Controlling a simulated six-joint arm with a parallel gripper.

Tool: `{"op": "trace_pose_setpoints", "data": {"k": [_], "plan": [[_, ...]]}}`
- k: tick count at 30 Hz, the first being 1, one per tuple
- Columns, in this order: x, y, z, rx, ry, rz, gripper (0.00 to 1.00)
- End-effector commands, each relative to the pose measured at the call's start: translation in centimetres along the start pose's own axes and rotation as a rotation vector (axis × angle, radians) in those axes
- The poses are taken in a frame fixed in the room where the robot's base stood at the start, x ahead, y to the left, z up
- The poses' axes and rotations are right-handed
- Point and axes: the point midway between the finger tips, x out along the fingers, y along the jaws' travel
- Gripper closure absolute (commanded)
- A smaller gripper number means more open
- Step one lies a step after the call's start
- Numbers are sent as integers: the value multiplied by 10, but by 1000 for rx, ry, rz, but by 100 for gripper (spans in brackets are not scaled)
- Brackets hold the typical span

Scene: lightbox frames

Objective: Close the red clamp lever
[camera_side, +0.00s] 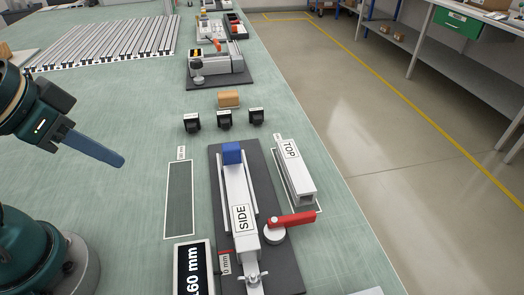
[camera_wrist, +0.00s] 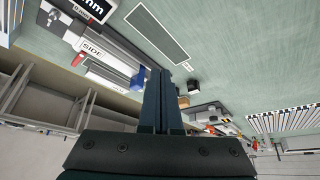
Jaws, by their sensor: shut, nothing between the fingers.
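The red clamp lever (camera_side: 292,219) sits near the front of the dark fixture plate (camera_side: 287,266), on a round silver pivot. It sticks out to the right, across the end of the profile marked TOP. Beside the pivot, a profile marked SIDE (camera_side: 239,192) lies in the fixture with a blue block (camera_side: 233,153) at its far end. My gripper (camera_side: 120,161) is shut and empty, above the table to the left of the fixture, well apart from the lever. In the wrist view my gripper's fingers (camera_wrist: 161,72) are together, and the lever (camera_wrist: 78,59) shows small at the upper left.
A profile marked TOP (camera_side: 294,172) lies right of the fixture. Several small black blocks (camera_side: 225,118) and a tan block (camera_side: 229,99) stand behind it. A display reading 160 mm (camera_side: 194,270) stands at the front left. The table between my gripper and the outlined dark strip (camera_side: 179,199) is clear.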

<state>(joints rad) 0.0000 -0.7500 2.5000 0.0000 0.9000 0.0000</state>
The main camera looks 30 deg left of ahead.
Motion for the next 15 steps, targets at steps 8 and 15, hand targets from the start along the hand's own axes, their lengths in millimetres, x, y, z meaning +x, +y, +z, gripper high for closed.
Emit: {"op": "trace_pose_setpoints", "data": {"k": [8, 15], "plan": [[-4, 4, -3, 100, 2, 19, 100], [-23, 32, -47, 322, 14, 151, 100]]}}
